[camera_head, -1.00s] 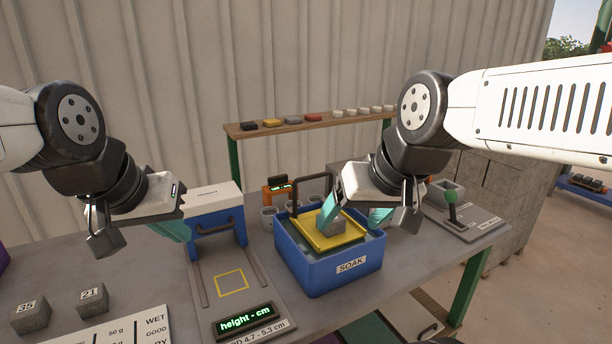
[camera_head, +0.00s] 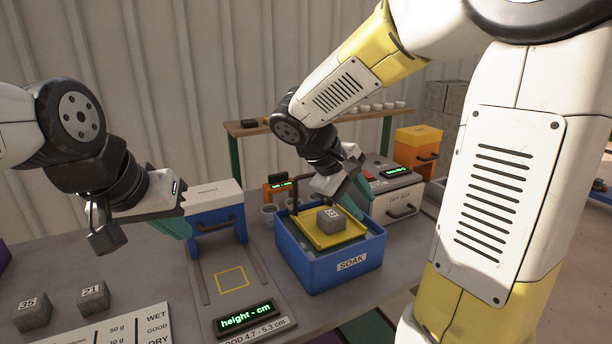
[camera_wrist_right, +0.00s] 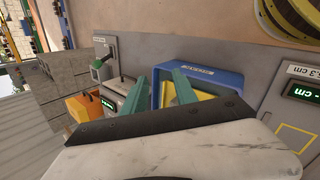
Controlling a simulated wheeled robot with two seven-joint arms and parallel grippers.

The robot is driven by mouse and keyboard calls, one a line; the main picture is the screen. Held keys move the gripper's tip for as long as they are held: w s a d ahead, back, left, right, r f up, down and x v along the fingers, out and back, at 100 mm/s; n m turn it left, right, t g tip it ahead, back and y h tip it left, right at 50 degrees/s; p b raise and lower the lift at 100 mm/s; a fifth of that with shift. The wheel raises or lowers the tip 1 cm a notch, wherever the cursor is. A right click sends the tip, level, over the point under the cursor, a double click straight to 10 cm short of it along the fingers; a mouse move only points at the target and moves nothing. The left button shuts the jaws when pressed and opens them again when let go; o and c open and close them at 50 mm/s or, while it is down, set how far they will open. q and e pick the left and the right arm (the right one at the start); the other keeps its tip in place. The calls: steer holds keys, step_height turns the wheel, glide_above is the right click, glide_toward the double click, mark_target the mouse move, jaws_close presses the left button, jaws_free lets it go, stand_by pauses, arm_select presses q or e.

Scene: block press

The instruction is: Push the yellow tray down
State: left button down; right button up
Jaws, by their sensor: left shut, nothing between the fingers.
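The yellow tray (camera_head: 343,242) sits inside the blue SOAK bin (camera_head: 310,274), near its top, with a grey block (camera_head: 331,220) on it. The tray shows partly between and beside my fingers in the right wrist view (camera_wrist_right: 203,96). My right gripper (camera_head: 357,192) is open and empty, above the back right of the bin and apart from the block. Its two teal fingers (camera_wrist_right: 164,92) stand apart in the wrist view. My left gripper (camera_head: 178,229) is shut and empty, in front of the blue press on the left.
The blue press (camera_head: 218,240) and the height display (camera_head: 245,318) stand left of the bin. Two grey blocks, marked 35 (camera_head: 32,311) and 21 (camera_head: 94,297), lie at front left. A dry box (camera_head: 400,205) and an orange box (camera_head: 416,150) stand at the right.

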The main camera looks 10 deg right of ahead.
steer(key=w+a+n+t+h, duration=0.3)
steer(key=w+a+h, duration=0.1)
steer(key=w, duration=0.6)
steer(key=n+t+h, duration=0.1)
steer(key=n+t, duration=0.3)
glide_toward(309, 175)
steer(key=x, duration=0.4)
steer(key=shift+w+d+f, duration=0.15)
steer(key=shift+d+f, duration=0.1)
steer(key=x, duration=0.7)
steer(key=shift+d+r, duration=0.1)
steer(key=shift+r, duration=0.05)
jaws_close()
